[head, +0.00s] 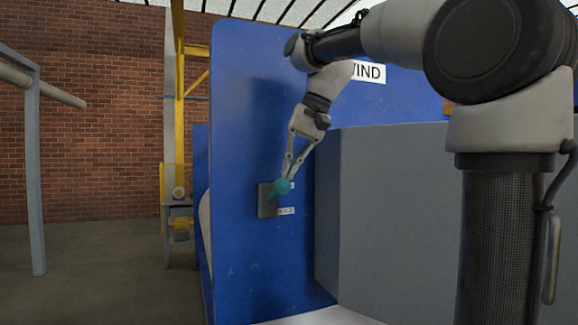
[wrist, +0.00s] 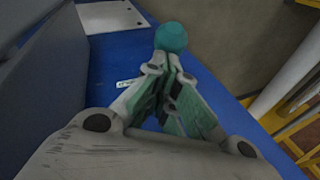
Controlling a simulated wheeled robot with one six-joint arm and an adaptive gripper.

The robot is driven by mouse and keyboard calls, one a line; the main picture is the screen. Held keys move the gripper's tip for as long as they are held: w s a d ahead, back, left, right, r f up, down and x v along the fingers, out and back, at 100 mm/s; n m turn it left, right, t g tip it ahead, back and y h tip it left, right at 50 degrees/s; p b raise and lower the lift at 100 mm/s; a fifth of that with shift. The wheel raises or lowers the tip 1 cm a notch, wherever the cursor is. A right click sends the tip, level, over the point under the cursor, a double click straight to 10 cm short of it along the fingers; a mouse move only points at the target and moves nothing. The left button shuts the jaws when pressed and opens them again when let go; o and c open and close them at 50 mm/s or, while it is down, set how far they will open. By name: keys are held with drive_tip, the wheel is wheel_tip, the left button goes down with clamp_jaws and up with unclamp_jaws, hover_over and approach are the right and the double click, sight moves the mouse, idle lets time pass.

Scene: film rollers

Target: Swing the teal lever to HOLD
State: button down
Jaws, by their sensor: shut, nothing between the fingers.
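The teal lever (head: 282,186) sits on a grey plate (head: 264,207) fixed to the blue panel in the head view. Its round teal knob (wrist: 171,37) shows just beyond my fingertips in the wrist view. My gripper (head: 285,174) is shut with nothing between its fingers. Its fingertips are at the knob; I cannot tell whether they touch it. In the wrist view my gripper (wrist: 168,70) covers the lever's shaft and most of the plate. Small white labels (head: 286,211) are beside the plate, too small to read.
The blue panel (head: 245,120) stands upright behind the lever. A large grey box (head: 375,210) juts out to the right of the lever. A grey rail with a post (head: 37,170) and a yellow frame (head: 180,90) stand at left. Floor at left is open.

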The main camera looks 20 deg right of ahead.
drive_tip(key=shift+s+f, duration=0.1)
drive_tip(key=shift+f, duration=0.05)
drive_tip(key=s+f+n+t, duration=0.1)
drive_tip(key=s+f+t, duration=0.2)
drive_tip(key=f+t, duration=0.3)
drive_tip(key=shift+s+f+t+y, duration=0.25)
drive_tip(key=shift+f+t+y, duration=0.05)
drive_tip(key=shift+f, duration=1.45)
